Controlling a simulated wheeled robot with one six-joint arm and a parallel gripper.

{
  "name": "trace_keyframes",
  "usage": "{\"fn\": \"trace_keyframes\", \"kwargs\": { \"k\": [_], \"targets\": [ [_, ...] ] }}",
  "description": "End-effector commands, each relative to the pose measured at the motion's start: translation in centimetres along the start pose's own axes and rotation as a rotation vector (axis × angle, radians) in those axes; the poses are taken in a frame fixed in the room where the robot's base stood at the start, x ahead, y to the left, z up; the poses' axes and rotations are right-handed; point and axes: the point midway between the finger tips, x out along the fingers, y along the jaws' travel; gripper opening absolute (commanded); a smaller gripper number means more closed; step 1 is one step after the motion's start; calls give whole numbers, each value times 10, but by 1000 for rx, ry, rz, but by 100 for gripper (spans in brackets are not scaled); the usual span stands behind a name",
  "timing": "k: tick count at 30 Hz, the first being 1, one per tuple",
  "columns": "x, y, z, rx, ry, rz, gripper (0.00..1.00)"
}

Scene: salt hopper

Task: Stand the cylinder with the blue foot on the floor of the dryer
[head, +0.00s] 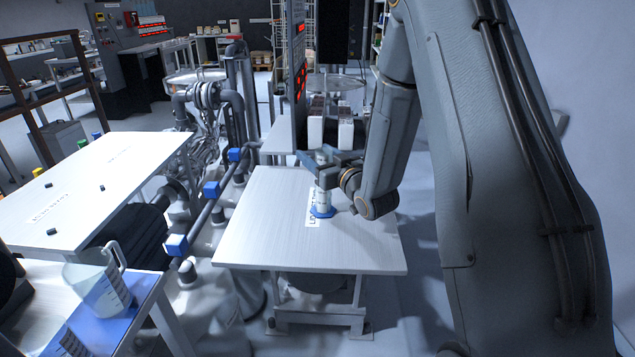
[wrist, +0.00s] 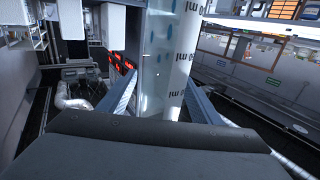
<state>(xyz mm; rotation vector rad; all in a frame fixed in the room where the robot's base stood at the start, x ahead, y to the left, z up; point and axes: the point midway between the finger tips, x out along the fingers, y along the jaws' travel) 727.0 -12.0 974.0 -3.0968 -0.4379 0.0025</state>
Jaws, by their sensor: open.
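The clear graduated cylinder with the blue foot (head: 323,211) stands upright on a white table, on a label strip. In the wrist view its printed clear tube (wrist: 165,55) rises between my two fingers, and its foot is hidden. My gripper (head: 318,168) is open, with a finger on either side of the tube's upper part. I cannot tell whether either finger touches it. I cannot make out the dryer for certain in either view.
The white table (head: 260,235) is otherwise bare. A dark upright panel with red displays (head: 299,60) and white blocks (head: 345,130) stand just behind it. Pipes with blue fittings (head: 211,189) run along its left. A clear jug (head: 100,285) stands front left.

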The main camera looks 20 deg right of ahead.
Motion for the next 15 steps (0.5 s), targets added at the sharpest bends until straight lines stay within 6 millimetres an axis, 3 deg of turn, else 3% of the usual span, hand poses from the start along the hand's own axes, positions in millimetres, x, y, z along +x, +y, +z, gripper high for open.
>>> {"fn": "trace_keyframes", "kwargs": {
  "k": [10, 15],
  "targets": [
    [8, 0, 0, 1, 0, 0, 57],
    [8, 0, 0, 1, 0, 0, 28]
  ]
}}
